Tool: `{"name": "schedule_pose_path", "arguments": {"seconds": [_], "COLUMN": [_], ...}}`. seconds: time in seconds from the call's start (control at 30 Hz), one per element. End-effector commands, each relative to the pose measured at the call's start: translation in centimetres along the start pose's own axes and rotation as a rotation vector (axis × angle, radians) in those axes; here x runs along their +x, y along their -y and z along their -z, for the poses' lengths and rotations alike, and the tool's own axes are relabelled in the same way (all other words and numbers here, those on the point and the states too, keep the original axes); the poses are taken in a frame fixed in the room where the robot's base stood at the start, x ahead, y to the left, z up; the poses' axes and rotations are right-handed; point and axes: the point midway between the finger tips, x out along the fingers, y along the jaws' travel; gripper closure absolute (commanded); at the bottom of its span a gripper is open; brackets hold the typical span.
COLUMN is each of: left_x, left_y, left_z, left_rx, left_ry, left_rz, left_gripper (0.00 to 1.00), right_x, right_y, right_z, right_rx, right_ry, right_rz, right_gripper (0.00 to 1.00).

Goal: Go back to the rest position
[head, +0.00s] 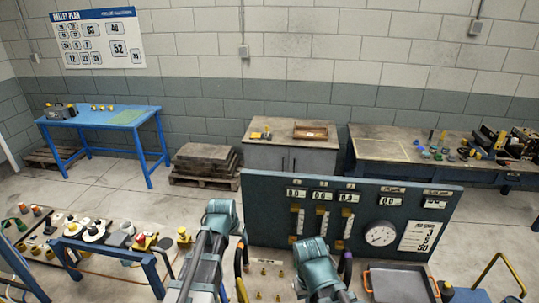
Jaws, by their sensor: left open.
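My left arm comes up from the bottom, left of centre, with a teal joint at its top. My left gripper (240,262) shows only in small part beside that arm, low in the head view. It is open, and I see nothing held in it. My right arm, with a similar teal joint, rises just right of it. Its gripper is not in view. Both arms are in front of a dark blue gauge panel (268,208) and partly cover its lower area.
The panel carries a round dial (380,235). A low bench (130,251) with several parts stands left. Behind are a blue table (128,116), stacked slabs (205,157), a cabinet (292,158) and a cluttered workbench (385,150). Floor between is clear.

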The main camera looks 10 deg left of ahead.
Motion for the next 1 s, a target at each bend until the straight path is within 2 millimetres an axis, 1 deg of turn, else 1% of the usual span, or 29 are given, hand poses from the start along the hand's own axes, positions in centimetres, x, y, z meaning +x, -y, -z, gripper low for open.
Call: {"name": "schedule_pose_path", "arguments": {"seconds": [0.07,0.17,0.2,0.27,0.3,0.37,0.4,0.5,0.53,0.6,0.7,0.8,1.0], "left_x": [1.1,3.2,4.1,5.3,6.0,6.8,7.3,8.1,8.2,8.4,8.5,8.3,8.2], "left_y": [-1.2,-4.0,-5.3,-7.2,-8.3,-9.8,-10.6,-12.1,-12.4,-13.0,-13.4,-13.6,-13.6], "left_z": [-1.6,-5.2,-7.2,-10.1,-12.1,-14.8,-16.6,-20.1,-21.1,-22.7,-24.0,-24.5,-24.4], "left_rx": [0.018,0.065,0.089,0.125,0.15,0.186,0.207,0.253,0.265,0.287,0.306,0.312,0.312], "left_ry": [0.022,0.083,0.115,0.167,0.201,0.251,0.281,0.345,0.361,0.391,0.418,0.43,0.432], "left_rz": [-0.005,-0.011,-0.012,-0.012,-0.009,-0.004,0.001,0.016,0.02,0.029,0.04,0.044,0.045], "left_gripper": [0.34,0.34,0.34,0.34,0.34,0.34,0.34,0.34,0.34,0.34,0.34,0.34,0.34], "right_x": [1.4,4.3,5.6,7.6,8.8,10.4,11.4,13.4,13.9,14.7,15.3,15.4,15.3], "right_y": [0.1,0.4,0.5,0.7,0.8,0.9,1.0,1.2,1.3,1.3,1.4,1.4,1.4], "right_z": [0.1,0.3,0.3,0.5,0.6,0.7,0.7,0.8,0.9,0.9,1.0,1.0,1.0], "right_rx": [-0.001,-0.002,-0.003,-0.004,-0.005,-0.006,-0.006,-0.008,-0.008,-0.009,-0.01,-0.01,-0.01], "right_ry": [0.0,0.0,-0.001,-0.001,-0.001,-0.001,-0.002,-0.002,-0.002,-0.002,-0.002,-0.002,-0.002], "right_rz": [0.0,-0.001,-0.001,-0.001,-0.001,-0.002,-0.002,-0.002,-0.003,-0.003,-0.003,-0.003,-0.003], "right_gripper": [1.0,1.0,1.0,1.0,1.0,1.0,1.0,1.0,1.0,1.0,1.0,1.0,1.0]}}
